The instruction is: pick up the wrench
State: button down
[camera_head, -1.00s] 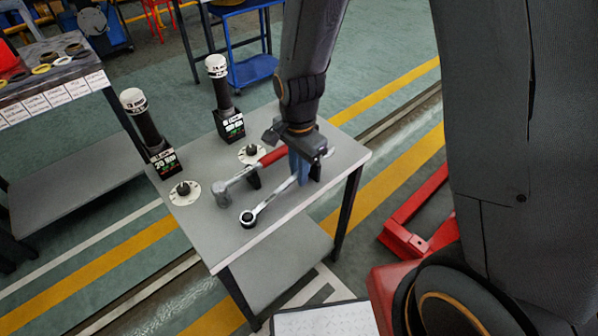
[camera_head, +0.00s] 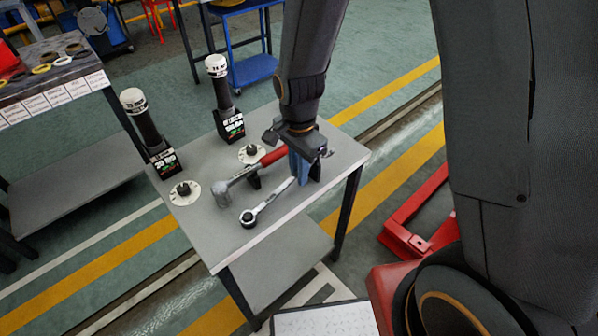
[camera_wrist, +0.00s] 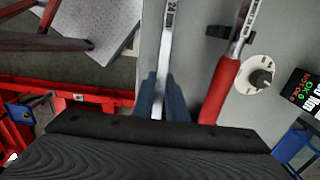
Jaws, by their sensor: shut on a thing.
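The wrench (camera_head: 268,204) is a silver tool with a dark round ratchet head, over the right part of the grey table. Its head points to the lower left in the head view. My gripper (camera_head: 300,167) is shut on the wrench's handle, with blue fingers on either side of it. In the wrist view the silver shaft (camera_wrist: 166,50), marked 24, runs up from between the blue fingers (camera_wrist: 160,98). Whether the wrench rests on its support or hangs just above it, I cannot tell.
Two black, white-capped tools (camera_head: 147,128) (camera_head: 226,98) stand at the table's (camera_head: 200,228) far side near round white discs. A red floor frame (camera_head: 412,220) lies to the right.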

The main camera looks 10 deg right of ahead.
dwell(0.4)
jog(key=shift+r+b, duration=0.6)
jog(key=shift+r, duration=4.45)
jog(key=c, duration=2.3)
grip_release()
grip_shut()
